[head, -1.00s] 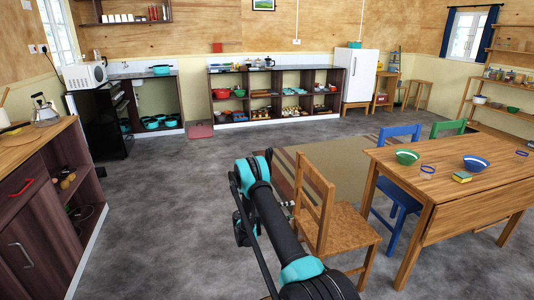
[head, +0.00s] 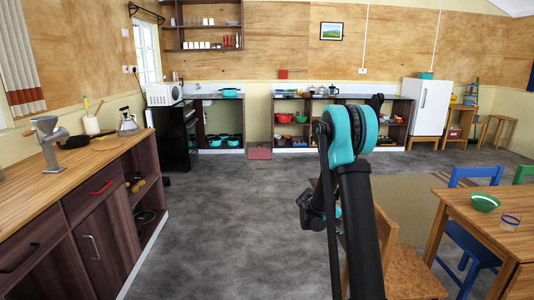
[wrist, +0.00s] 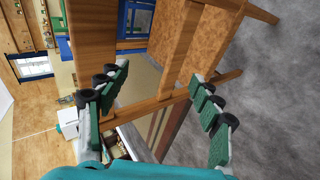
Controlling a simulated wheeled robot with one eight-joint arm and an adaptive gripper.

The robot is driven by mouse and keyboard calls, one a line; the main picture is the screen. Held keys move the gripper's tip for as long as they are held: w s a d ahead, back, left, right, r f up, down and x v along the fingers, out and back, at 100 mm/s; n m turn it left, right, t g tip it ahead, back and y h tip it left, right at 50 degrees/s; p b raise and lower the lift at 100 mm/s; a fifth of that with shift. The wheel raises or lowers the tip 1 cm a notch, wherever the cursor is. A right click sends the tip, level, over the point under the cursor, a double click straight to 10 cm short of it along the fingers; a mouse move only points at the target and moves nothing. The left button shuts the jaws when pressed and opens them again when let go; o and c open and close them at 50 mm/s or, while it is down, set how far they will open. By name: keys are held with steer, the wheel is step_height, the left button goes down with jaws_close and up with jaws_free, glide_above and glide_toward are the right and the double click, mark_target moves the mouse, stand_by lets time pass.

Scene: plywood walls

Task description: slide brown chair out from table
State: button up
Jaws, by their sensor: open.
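The brown chair (head: 412,272) stands at the lower right of the head view, left of the wooden table (head: 507,226). My arm hides much of its back. In the wrist view, the chair (wrist: 180,45) shows up close as wooden bars. My gripper (wrist: 158,82) is open, with one green-padded finger on each side of a chair bar. I cannot tell whether either finger touches the wood.
A blue chair (head: 470,238) stands beside the table, and a green bowl (head: 484,203) sits on top. A dark counter (head: 95,215) runs along the left. The grey floor between the counter and my arm is clear.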

steer(key=s+a+r+y, duration=0.1)
steer(key=s+a+y, duration=0.2)
steer(key=s, duration=0.7)
steer(key=s+a+r+m+t+y, duration=0.1)
steer(key=s+a+y, duration=0.2)
steer(key=s+a, duration=0.4)
steer(key=s+a+r+t+y, duration=0.1)
steer(key=s+a+y, duration=0.3)
steer(key=s, duration=1)
steer(key=shift+s+a+r, duration=0.2)
steer(key=shift+a+r, duration=0.15)
steer(key=shift+a, duration=0.45)
